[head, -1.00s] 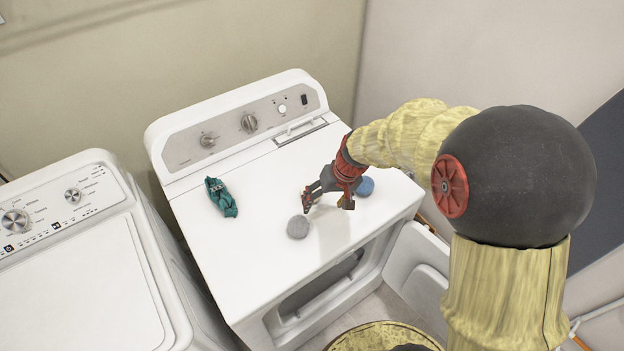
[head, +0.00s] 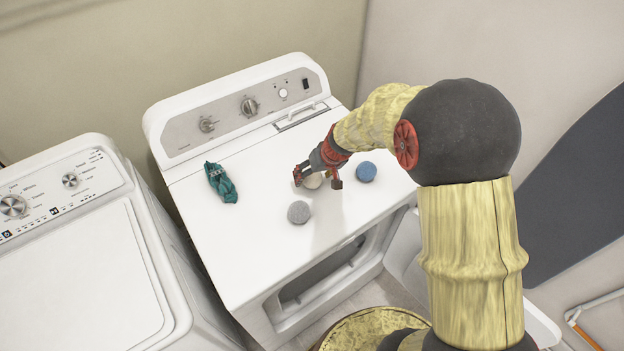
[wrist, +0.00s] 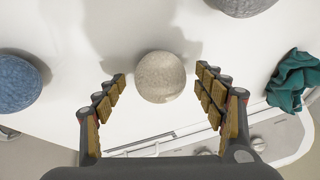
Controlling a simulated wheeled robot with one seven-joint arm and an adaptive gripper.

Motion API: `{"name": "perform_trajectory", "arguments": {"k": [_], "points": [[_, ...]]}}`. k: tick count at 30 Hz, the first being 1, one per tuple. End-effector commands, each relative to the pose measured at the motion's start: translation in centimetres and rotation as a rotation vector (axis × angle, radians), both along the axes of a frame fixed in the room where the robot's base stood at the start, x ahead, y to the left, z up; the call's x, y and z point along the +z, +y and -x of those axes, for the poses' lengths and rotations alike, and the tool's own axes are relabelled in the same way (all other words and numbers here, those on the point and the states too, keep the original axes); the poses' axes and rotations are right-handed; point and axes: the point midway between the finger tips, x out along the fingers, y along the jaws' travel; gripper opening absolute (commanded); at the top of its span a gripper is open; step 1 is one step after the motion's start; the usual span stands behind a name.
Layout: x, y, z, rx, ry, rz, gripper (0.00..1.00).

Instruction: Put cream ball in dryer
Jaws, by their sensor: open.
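The cream ball (head: 313,181) rests on top of the dryer (head: 262,235), partly hidden by my gripper in the head view. In the wrist view the cream ball (wrist: 160,77) lies between and just beyond my fingertips. My gripper (head: 318,178) is open, with its fingers on either side of the ball. In the wrist view my gripper (wrist: 160,85) shows gaps between both fingers and the ball. The dryer's front opening (head: 325,275) is uncovered, and its door, at the right, is partly hidden by my arm.
A grey ball (head: 298,212) sits in front of the cream ball, and a blue ball (head: 366,171) sits to its right. A teal cloth (head: 220,182) lies on the dryer's left side. A white washer (head: 75,270) stands at the left.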

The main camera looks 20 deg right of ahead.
Motion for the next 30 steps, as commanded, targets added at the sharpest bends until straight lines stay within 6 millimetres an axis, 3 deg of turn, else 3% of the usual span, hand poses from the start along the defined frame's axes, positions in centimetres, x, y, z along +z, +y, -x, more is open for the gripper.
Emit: {"name": "perform_trajectory", "arguments": {"k": [7, 30], "points": [[-0.22, 0.06, -0.16, -0.001, -0.001, 0.000, 0.70], [-0.19, 0.05, -0.16, -0.001, -0.001, 0.000, 0.26]]}}
